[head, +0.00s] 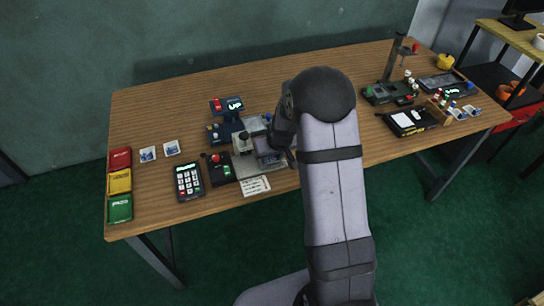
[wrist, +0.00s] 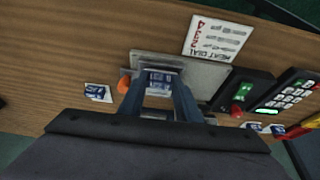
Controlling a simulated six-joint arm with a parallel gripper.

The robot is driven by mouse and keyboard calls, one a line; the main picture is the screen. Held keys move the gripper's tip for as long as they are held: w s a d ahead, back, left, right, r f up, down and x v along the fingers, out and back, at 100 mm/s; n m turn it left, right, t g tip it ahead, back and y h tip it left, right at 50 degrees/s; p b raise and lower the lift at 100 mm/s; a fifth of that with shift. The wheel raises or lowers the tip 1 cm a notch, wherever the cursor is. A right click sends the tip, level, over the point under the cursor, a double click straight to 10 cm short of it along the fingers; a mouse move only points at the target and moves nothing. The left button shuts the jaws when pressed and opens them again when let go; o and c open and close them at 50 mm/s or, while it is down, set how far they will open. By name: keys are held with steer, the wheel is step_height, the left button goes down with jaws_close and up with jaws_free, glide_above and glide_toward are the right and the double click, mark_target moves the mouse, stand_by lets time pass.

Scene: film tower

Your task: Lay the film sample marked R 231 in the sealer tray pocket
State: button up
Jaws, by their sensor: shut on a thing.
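My gripper (wrist: 160,92) points down over the grey sealer plate and is shut on a blue-and-white film sample (wrist: 160,78), which shows between its blue fingers. The mark on this sample is too small to read. The sealer's grey plate (wrist: 206,74) lies around and beyond the fingertips; I cannot make out the pocket's edges or whether the sample touches it. In the head view the sealer (head: 244,146) stands mid-table, and my arm partly hides it. Another film sample (wrist: 97,92) lies on the wood beside the plate. Two more samples (head: 147,154) (head: 171,148) lie at the left.
A printed card (wrist: 217,39) lies by the plate. A red-button box (wrist: 238,95) and a keypad (head: 188,180) stand beside the sealer. Red, yellow and green bins (head: 119,181) line the left edge. An orange knob (wrist: 124,82) is close to the fingers. Other equipment (head: 405,122) fills the right end.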

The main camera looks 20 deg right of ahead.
stand_by(0.4)
steer(key=o, duration=1.7)
steer(key=shift+c, duration=0.2)
steer(key=shift+r, duration=0.15)
step_height(320, 180, up, 7)
steer(key=p, duration=0.5)
steer(key=shift+p, duration=0.3)
steer(key=shift+f, duration=0.2)
steer(key=s+a+f+m+g+y, duration=0.1)
steer(key=s+a+f+g, duration=0.15)
steer(key=s, duration=0.75)
steer(key=s+a+f+m+g, duration=0.1)
steer(key=s+g, duration=0.3)
steer(key=s, duration=0.5)
steer(key=s+a+r, duration=0.1)
steer(key=s+r, duration=0.5)
steer(key=s, duration=0.5)
steer(key=shift+w+a+r+n+t+h, duration=0.15)
steer(key=shift+w+a+r+n+t, duration=0.25)
steer(key=shift+r, duration=0.45)
steer(key=shift+w+a+r+n+t+h, duration=0.25)
steer(key=shift+w+r+t, duration=0.1)
steer(key=shift+r, duration=0.5)
steer(key=shift+w+a+r+n+t+h, duration=0.1)
steer(key=shift+w+a+r+n+t, duration=0.25)
steer(key=shift+r, duration=0.5)
